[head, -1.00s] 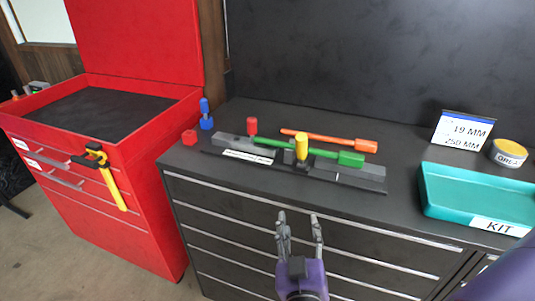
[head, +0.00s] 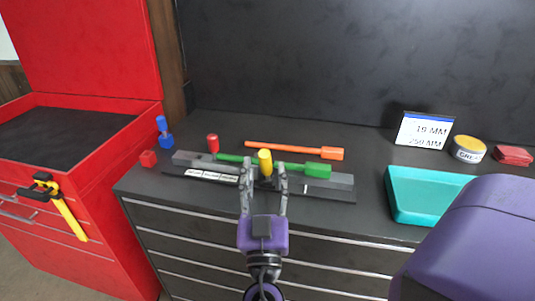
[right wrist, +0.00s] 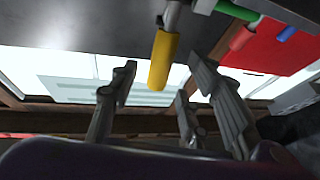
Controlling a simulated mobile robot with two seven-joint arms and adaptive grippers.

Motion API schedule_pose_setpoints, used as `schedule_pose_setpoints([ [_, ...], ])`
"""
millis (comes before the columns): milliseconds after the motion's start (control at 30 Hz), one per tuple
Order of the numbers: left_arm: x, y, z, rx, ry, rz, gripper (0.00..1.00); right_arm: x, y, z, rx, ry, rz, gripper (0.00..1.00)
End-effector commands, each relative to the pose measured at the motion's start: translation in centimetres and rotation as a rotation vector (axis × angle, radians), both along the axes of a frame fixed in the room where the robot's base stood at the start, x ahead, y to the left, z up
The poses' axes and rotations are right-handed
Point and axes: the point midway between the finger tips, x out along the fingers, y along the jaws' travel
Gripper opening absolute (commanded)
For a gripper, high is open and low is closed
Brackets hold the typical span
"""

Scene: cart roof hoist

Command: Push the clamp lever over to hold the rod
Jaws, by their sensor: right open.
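The yellow-gripped clamp lever (head: 265,162) stands up at the middle of a long grey fixture (head: 340,182) on the bench. A green rod (head: 232,158) with a thicker green end (head: 318,171) lies along the fixture, passing behind the lever. My right gripper (head: 263,178) is open at the bench's front edge, just in front of the lever. In the right wrist view the yellow grip (right wrist: 163,60) shows in the gap between the open fingers; I cannot tell whether they touch it. My left gripper is not in view.
An orange tool (head: 290,148) lies behind. A teal tray (head: 415,215), a sign (head: 424,130) and a tin (head: 468,149) are at right. A red tool cabinet (head: 110,190) stands at left.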

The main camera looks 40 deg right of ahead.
Motion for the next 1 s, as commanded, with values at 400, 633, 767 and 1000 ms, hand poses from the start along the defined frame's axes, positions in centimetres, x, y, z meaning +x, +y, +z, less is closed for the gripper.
schedule_pose_setpoints([
  [400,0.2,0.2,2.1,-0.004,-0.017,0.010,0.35,2.7,-2.1,1.5,0.001,0.001,0.000,0.43],
  [633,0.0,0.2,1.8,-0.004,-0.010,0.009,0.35,2.7,-2.1,1.3,0.001,0.002,-0.001,0.37],
  [767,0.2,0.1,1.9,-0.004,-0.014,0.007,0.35,2.7,-2.1,1.4,0.001,0.002,-0.001,0.20],
  [1000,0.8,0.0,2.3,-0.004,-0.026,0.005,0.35,2.7,-2.1,1.4,0.000,0.001,0.000,0.00],
])
